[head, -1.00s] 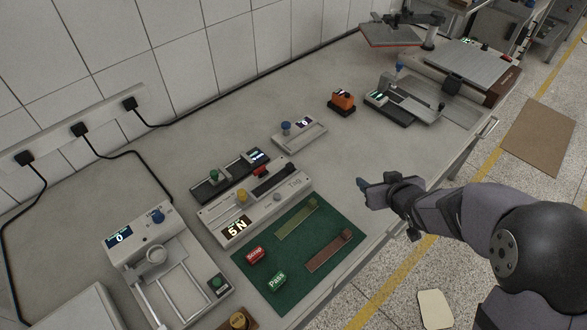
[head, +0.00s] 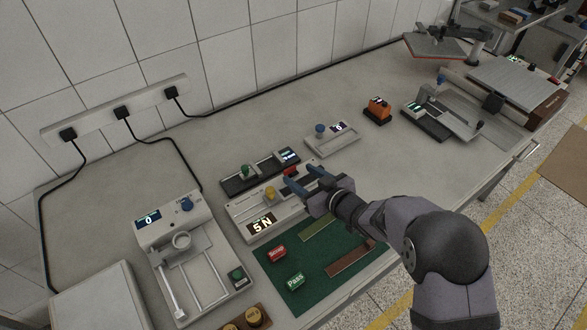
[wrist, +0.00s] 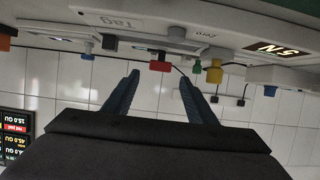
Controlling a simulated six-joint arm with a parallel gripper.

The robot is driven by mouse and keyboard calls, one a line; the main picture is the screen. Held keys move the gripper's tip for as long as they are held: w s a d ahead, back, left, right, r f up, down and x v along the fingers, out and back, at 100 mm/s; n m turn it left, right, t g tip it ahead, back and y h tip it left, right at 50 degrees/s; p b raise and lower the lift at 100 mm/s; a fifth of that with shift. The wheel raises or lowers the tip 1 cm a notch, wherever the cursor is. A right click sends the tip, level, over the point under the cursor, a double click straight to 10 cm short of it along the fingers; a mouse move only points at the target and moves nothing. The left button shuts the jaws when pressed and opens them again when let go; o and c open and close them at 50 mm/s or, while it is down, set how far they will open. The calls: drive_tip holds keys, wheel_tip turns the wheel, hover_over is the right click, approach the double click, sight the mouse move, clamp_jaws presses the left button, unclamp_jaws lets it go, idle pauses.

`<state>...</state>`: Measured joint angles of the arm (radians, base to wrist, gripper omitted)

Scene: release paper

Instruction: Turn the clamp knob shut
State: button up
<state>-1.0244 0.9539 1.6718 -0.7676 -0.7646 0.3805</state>
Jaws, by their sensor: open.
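The grey tester (head: 243,220) with a lit "5 N" display lies along the bench behind the green mat. A red knob (head: 290,171) and a yellow knob (head: 270,193) stand on it. Which one is the clamp knob is not labelled. My gripper (head: 300,178) is open and empty, with dark blue fingers at the red knob's end of the tester. In the wrist view, which is upside down, the red knob (wrist: 160,66) appears between the two spread fingertips (wrist: 158,77), beyond them. No contact is visible. The yellow knob (wrist: 214,72) is to its right.
A dark device with a green knob (head: 246,171) lies close behind the tester. The green mat (head: 285,255) in front holds strips and red and green blocks. A device with a blue knob (head: 320,130) stands behind. A scale-like device (head: 200,245) stands at left.

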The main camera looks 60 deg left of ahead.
sight(290, 168)
drive_tip(key=shift+p+x, duration=0.6)
drive_tip(key=shift+x, duration=1.8)
drive_tip(key=c, duration=1.1)
